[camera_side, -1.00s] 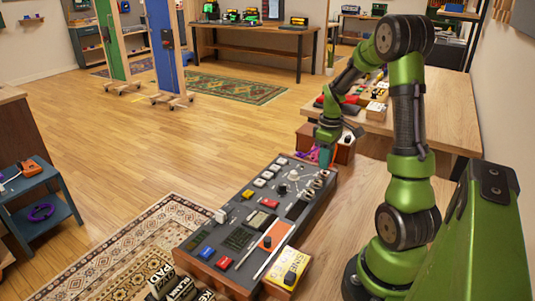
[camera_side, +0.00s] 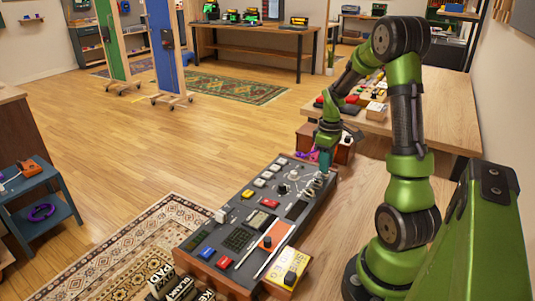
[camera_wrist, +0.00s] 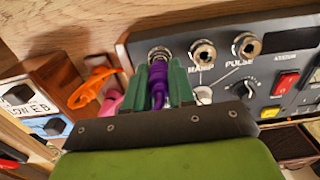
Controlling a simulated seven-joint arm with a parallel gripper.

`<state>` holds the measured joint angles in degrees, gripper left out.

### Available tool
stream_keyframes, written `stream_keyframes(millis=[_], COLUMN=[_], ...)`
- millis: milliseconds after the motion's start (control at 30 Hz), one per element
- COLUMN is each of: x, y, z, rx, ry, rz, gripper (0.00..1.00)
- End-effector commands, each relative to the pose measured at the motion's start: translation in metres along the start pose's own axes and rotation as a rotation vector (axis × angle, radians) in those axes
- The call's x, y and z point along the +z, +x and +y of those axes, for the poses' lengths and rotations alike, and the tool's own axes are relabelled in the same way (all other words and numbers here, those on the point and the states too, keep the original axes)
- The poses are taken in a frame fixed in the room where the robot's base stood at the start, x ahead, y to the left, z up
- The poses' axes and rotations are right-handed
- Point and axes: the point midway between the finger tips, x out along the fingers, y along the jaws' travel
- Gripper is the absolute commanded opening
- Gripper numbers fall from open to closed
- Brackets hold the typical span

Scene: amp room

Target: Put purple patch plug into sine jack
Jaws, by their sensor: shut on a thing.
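My gripper (camera_wrist: 158,88) is shut on the purple patch plug (camera_wrist: 180,86), whose body shows between the two green fingers in the wrist view. The plug points toward the leftmost jack (camera_wrist: 158,52) on the grey synth panel (camera_wrist: 278,45). I cannot tell whether its tip is inside that jack. The label under this jack is hidden by the fingers; the two jacks to its right read RAMP and PULSE. In the side view, my gripper (camera_side: 324,158) is at the far right end of the synth panel (camera_side: 238,212), with purple cable (camera_side: 307,154) beside it.
An orange cable (camera_wrist: 94,86) and a pink plug (camera_wrist: 111,103) lie left of the panel in the wrist view. A wooden box (camera_wrist: 48,82) stands further left. In the side view, a yellow pedal (camera_side: 288,270) sits at the panel's near end. A wooden table (camera_side: 425,100) stands behind.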

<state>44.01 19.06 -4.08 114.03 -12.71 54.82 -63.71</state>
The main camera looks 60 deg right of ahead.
Motion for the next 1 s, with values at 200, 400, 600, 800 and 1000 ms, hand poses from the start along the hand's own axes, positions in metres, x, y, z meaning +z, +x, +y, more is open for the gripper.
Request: stream_keyframes(millis=[200, 400, 600, 800, 1000], x=[0.0, -0.0001, -0.0002, -0.0002, -0.0003], y=[0.0013, 0.0012, 0.0037, 0.0042, 0.0041], z=[-0.0001, 0.0, 0.0001, 0.0002, 0.0002], rx=[0.0, 0.0, 0.0, 0.0, 0.0], ry=[0.0, 0.0, 0.0, 0.0, 0.0], rz=[0.0, 0.0, 0.0, 0.0, 0.0], gripper=[0.0, 0.0, 0.0, 0.0, 0.34])
